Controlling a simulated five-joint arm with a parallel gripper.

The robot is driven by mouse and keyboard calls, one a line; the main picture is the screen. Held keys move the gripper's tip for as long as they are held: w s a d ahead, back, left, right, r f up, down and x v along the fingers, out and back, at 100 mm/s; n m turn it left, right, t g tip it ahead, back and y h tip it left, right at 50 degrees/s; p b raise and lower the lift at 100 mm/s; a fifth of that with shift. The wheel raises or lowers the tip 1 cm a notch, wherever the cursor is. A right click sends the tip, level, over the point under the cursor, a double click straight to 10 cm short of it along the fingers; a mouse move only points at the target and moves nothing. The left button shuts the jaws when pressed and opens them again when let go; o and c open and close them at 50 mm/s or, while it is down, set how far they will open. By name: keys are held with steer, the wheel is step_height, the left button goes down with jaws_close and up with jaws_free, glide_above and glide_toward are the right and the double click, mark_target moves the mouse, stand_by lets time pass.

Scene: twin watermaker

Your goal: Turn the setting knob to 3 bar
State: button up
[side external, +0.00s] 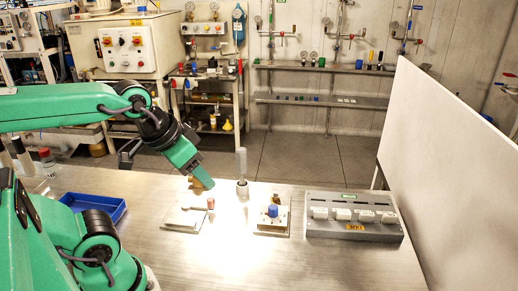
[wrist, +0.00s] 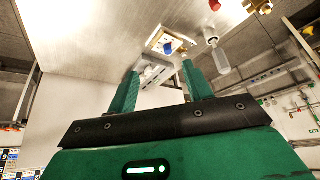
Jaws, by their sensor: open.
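The knob I take for the setting knob is blue (side external: 272,210). It stands on a small pale plate (side external: 264,227) on the metal bench, right of centre in the side view. In the wrist view the blue knob (wrist: 168,48) shows beyond my fingertips, on its pale plate (wrist: 155,38). My gripper (side external: 205,184) is green, tilted down, and hangs left of the knob, apart from it. In the wrist view its two fingers (wrist: 162,78) are spread with nothing between them. Scale marks around the knob are too small to read.
A grey box with several white switches (side external: 320,232) stands right of the knob. A grey upright cylinder (side external: 241,163) stands behind, left of the knob. A plate with a lever (side external: 183,219) lies below my gripper. A blue tray (side external: 95,206) is left; a white panel (side external: 450,150) bounds the right.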

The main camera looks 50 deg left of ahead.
steer(key=shift+w, duration=0.1)
steer(key=shift+c, duration=0.2)
steer(key=m+g, duration=0.5)
steer(key=m, duration=1.2)
glide_above(273, 207)
steer(key=f, duration=1.2)
steer(key=shift+s+f, duration=0.25)
steer(key=shift+f, duration=0.05)
steer(key=shift+w+f+m+g, duration=0.3)
steer(key=shift+f+m, duration=0.2)
steer(key=shift+f, duration=0.05)
steer(key=shift+f, duration=3.9)
steer(key=c, duration=1)
